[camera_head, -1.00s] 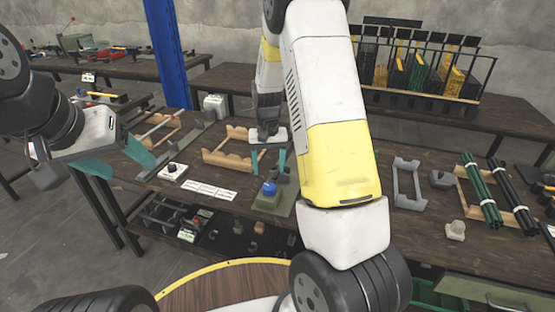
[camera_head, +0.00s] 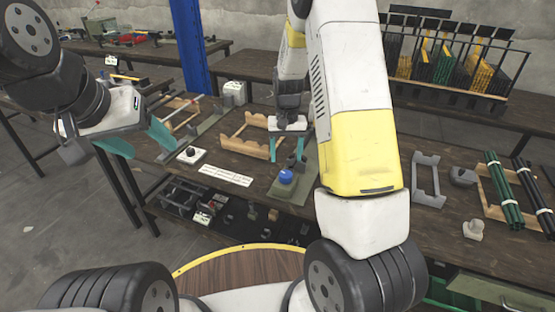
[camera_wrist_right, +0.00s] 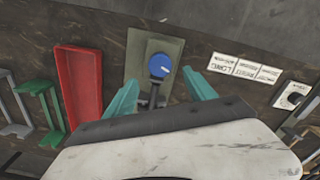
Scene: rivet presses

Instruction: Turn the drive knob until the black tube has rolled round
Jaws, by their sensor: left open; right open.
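The blue knob (camera_head: 286,176) stands on a grey-green plate (camera_head: 308,186) near the front of the bench; the knob also shows in the right wrist view (camera_wrist_right: 160,65), with a white mark on its top. My right gripper (camera_head: 288,150) is open at the knob. In the wrist view its teal fingers (camera_wrist_right: 160,94) lie either side of and below the knob, apart from it. Dark parts below the knob are partly hidden. My left gripper (camera_head: 136,142) is open and empty at the left. Black tubes (camera_head: 535,195) lie on a wooden rack at the right; which one is meant I cannot tell.
Green tubes (camera_head: 502,190) lie beside the black ones. A wooden cradle (camera_head: 245,140), a small dial box (camera_head: 191,155) and a white label card (camera_head: 226,175) are left of the knob. A red tray (camera_wrist_right: 80,85) shows in the wrist view. A grey bracket (camera_head: 428,180) stands further right.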

